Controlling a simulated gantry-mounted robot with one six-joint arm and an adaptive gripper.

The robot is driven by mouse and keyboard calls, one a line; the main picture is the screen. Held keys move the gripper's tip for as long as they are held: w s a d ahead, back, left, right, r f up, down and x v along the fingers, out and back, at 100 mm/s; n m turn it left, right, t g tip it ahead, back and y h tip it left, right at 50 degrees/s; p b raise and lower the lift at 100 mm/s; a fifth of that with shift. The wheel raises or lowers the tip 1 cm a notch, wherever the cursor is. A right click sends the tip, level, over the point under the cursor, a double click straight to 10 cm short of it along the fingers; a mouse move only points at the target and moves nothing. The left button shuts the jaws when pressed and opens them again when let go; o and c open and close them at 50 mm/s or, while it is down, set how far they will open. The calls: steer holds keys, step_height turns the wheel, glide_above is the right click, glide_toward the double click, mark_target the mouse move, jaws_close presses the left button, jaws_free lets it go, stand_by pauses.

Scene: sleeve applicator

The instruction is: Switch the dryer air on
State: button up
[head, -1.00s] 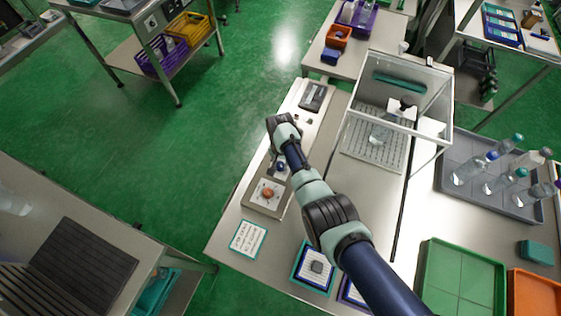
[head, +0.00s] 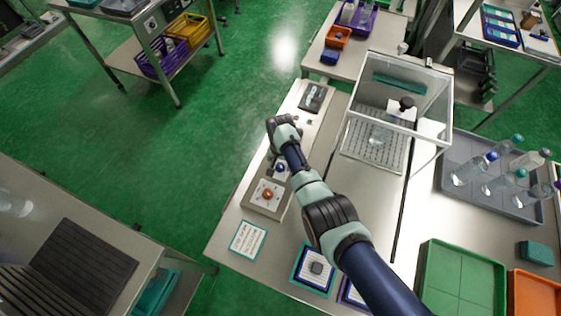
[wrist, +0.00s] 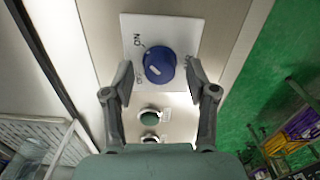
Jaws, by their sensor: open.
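A blue knob (wrist: 160,65) with a white pointer mark sits on a white square plate (wrist: 184,28) in the wrist view. The mark points to the lower left. "ON" is printed at the plate's left; other lettering beside the knob is too small to read surely. My gripper (wrist: 159,78) is open, with one finger on each side of the knob's near edge; I cannot tell whether either touches it. In the head view, a blue knob (head: 280,168) shows beside my wrist on the long pale panel; my gripper's fingers are mostly hidden there.
An orange knob (head: 267,194) is on the same panel, near a printed card (head: 247,239). A clear-walled enclosure (head: 424,78) stands right of the panel.

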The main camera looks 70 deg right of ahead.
mark_target(280, 164)
step_height(280, 164, up, 12)
stand_by(0.4)
stand_by(0.4)
steer(key=w+a+r+n+t+h, duration=0.1)
steer(key=w+a+r+n+t, duration=0.25)
steer(key=w+a, duration=0.45)
steer(key=w+a+r+n+t+h, duration=0.25)
steer(key=w+a+n, duration=0.25)
steer(key=a, duration=0.7)
steer(key=a+r+n+t+y, duration=0.2)
steer(key=a+r+n+t, duration=0.3)
steer(key=a, duration=0.6)
steer(key=s+a+r+n+t+y, duration=0.2)
steer(key=s+a+r+n, duration=0.3)
steer(key=a+r, duration=0.6)
step_height(280, 164, up, 20)
steer(key=m+p, duration=0.1)
steer(key=p, duration=2.1)
steer(key=shift+s+r, duration=0.25)
steer(key=shift+s, duration=0.15)
